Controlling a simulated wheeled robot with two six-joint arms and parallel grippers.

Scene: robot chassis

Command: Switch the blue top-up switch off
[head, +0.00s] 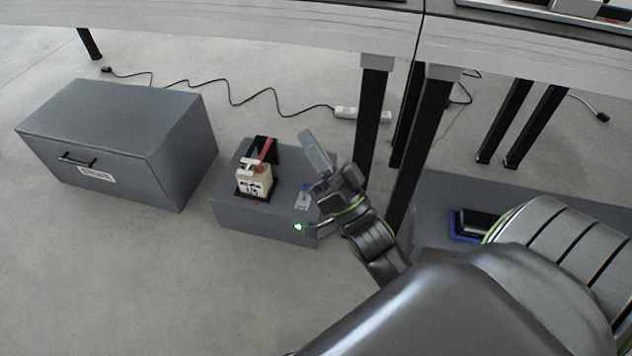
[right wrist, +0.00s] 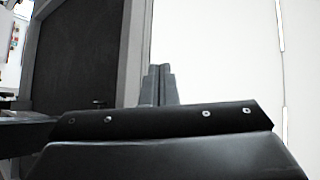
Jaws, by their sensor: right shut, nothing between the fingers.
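The blue switch (head: 305,187) is a small blue piece above a pale label plate on the right part of a grey box (head: 258,218) on the floor. It is too small to tell its position. My right gripper (head: 313,150) is shut and empty, its fingers pointing up just above the switch in the head view. I cannot tell whether it touches anything. The shut fingers (right wrist: 160,85) also show in the right wrist view, where the switch does not appear. My left gripper is not in view.
A beige device (head: 254,182) with a red lever (head: 265,149) stands on the grey box. A green light (head: 298,226) glows on its front. A larger grey drawer cabinet (head: 90,150) stands left. Table legs (head: 372,110) rise close behind my right gripper. A white power strip (head: 362,115) lies behind.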

